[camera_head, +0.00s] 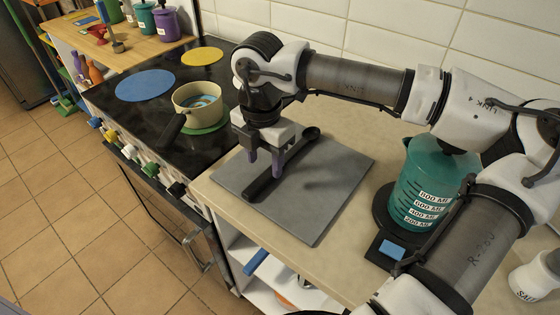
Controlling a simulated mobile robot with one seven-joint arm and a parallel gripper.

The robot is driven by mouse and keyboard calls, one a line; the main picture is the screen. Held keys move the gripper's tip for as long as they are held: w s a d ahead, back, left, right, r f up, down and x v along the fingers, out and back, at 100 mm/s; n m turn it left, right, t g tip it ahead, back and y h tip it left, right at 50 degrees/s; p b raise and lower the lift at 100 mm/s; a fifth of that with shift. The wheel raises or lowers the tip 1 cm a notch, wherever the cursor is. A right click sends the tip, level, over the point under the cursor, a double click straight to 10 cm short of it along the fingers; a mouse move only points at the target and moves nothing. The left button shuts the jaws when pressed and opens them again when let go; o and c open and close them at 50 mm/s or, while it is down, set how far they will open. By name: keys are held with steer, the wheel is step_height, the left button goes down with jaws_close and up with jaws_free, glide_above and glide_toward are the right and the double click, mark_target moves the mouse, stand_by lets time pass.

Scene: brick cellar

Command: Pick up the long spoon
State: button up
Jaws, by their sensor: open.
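The long spoon (297,152) is black and lies diagonally on a grey cutting board (332,190) on the counter. Its small bowl end is at the upper right and its broad end at the lower left. My gripper (264,172) points down over the spoon's middle, with one purple-tipped finger on each side of it. The jaws are open. The fingertips are close to the spoon, and I cannot tell whether they touch it.
A white salt shaker (535,275) is at the far right.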

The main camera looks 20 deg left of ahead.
mark_target(267, 174)
steer(key=shift+w+d+f+p, duration=0.15)
steer(key=shift+f+p, duration=0.3)
steer(key=shift+f, duration=1.45)
jaws_close()
